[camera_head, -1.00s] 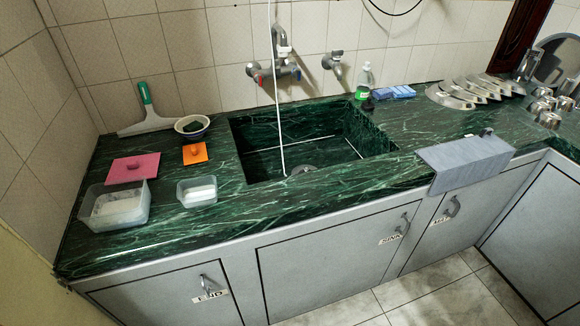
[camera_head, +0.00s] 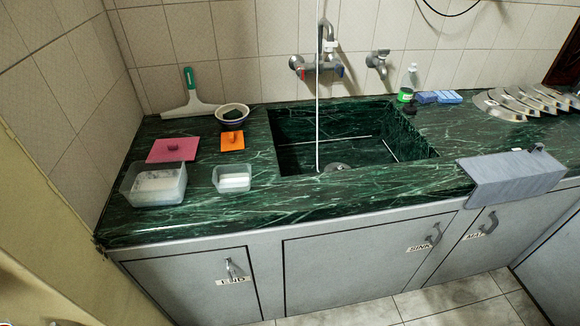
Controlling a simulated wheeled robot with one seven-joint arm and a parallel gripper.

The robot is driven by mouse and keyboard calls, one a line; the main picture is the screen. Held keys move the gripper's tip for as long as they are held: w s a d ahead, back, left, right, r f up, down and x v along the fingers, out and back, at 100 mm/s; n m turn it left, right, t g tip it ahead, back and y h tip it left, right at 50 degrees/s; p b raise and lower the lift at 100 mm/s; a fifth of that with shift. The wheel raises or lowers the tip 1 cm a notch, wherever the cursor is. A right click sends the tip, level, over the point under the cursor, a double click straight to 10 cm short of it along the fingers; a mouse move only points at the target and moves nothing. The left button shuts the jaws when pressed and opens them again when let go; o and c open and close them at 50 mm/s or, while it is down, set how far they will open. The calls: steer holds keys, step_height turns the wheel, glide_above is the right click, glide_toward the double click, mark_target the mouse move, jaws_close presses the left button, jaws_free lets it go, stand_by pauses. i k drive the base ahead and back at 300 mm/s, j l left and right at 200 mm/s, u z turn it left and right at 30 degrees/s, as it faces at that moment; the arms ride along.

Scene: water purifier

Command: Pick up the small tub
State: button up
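The small tub (camera_head: 231,170) is a clear, open plastic box with white contents. It stands on the green marble counter, left of the sink and near the front edge. A larger clear tub (camera_head: 135,190), also with white contents, stands just left of it with a small gap between them. An orange square lid (camera_head: 231,146) with a knob lies behind the small tub. A pink lid (camera_head: 163,154) with a knob lies behind the large tub. My gripper is not in view.
A bowl (camera_head: 233,124) and a green-handled squeegee (camera_head: 187,112) are at the back left. The sink (camera_head: 350,156) is right of the tubs, with a white hose hanging into it. A grey cloth (camera_head: 480,188) hangs over the front edge. Counter in front of the tubs is clear.

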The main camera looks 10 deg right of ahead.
mark_target(234, 179)
steer(key=i+j, duration=0.1)
steer(key=j, duration=0.25)
steer(key=i+j, duration=0.15)
steer(key=j, duration=0.15)
steer(key=i+j, duration=0.1)
steer(key=j, duration=0.25)
steer(key=i+j, duration=0.15)
steer(key=j, duration=0.15)
steer(key=z, duration=0.05)
